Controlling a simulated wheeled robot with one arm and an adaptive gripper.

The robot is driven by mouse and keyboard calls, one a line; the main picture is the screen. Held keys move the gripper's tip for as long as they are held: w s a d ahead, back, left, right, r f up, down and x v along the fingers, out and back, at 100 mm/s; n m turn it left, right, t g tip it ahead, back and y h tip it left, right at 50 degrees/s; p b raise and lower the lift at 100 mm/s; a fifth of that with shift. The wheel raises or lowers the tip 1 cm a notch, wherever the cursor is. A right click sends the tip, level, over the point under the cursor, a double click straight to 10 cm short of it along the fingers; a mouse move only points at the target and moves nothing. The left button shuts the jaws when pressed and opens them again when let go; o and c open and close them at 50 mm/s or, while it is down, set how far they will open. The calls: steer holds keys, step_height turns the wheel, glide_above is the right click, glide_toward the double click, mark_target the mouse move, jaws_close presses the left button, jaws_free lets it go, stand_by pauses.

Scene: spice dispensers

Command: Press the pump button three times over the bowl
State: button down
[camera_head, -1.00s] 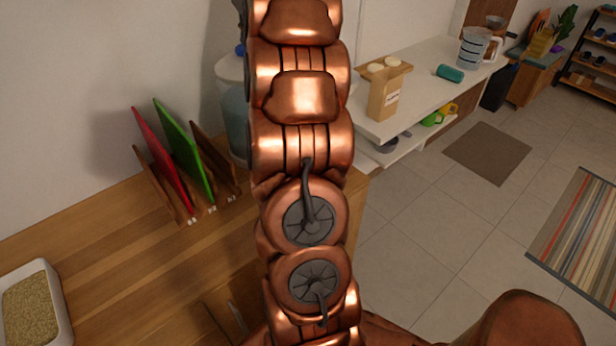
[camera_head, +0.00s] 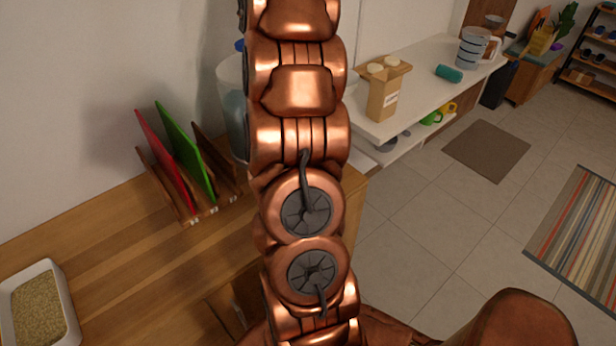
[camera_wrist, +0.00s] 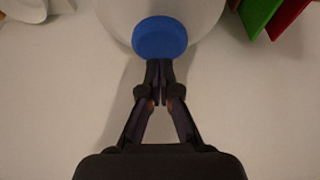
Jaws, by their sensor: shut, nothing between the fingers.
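The dispenser (camera_head: 233,98) is a pale, see-through container at the wall end of the wooden counter, mostly hidden behind my arm in the head view. Its blue pump button (camera_wrist: 160,38) shows large and round in the wrist view; only a sliver of blue shows in the head view (camera_head: 240,46). My gripper (camera_wrist: 160,68) is shut and empty, with its fingertips at the button's lower edge in the picture. I cannot tell whether they touch it or press it. A white rounded thing (camera_wrist: 25,9) is cut off at the wrist view's top left; I cannot tell whether it is the bowl.
A rack with red and green boards (camera_head: 185,155) stands on the wooden counter (camera_head: 130,265), left of my arm. A white tray of grain (camera_head: 40,305) is at the lower left. A white counter (camera_head: 425,72) holds a paper bag (camera_head: 384,92). The tiled floor at right is mostly open.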

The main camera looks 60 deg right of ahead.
stand_by(0.4)
step_height(320, 180, up, 6)
steer(key=p, duration=0.4)
stand_by(0.3)
stand_by(0.4)
steer(key=s+a+f+n+g+y, duration=0.1)
steer(key=s+a+f, duration=0.15)
steer(key=a, duration=0.65)
steer(key=s+a+f+n+g, duration=0.1)
steer(key=a+f, duration=0.2)
steer(key=a, duration=0.7)
steer(key=s+a+f+g+y, duration=0.1)
steer(key=a+f, duration=0.2)
steer(key=a, duration=0.6)
steer(key=s+a+f+g, duration=0.1)
steer(key=s+a+f, duration=0.3)
steer(key=s, duration=0.4)
steer(key=s+a+f+n+g, duration=0.1)
steer(key=s+a+f, duration=0.3)
steer(key=s+f, duration=0.2)
steer(key=s+a+f+g, duration=0.1)
steer(key=s+a+f, duration=0.4)
steer(key=s, duration=0.6)
steer(key=shift+f+n+h, duration=0.15)
steer(key=shift+n+h, duration=0.15)
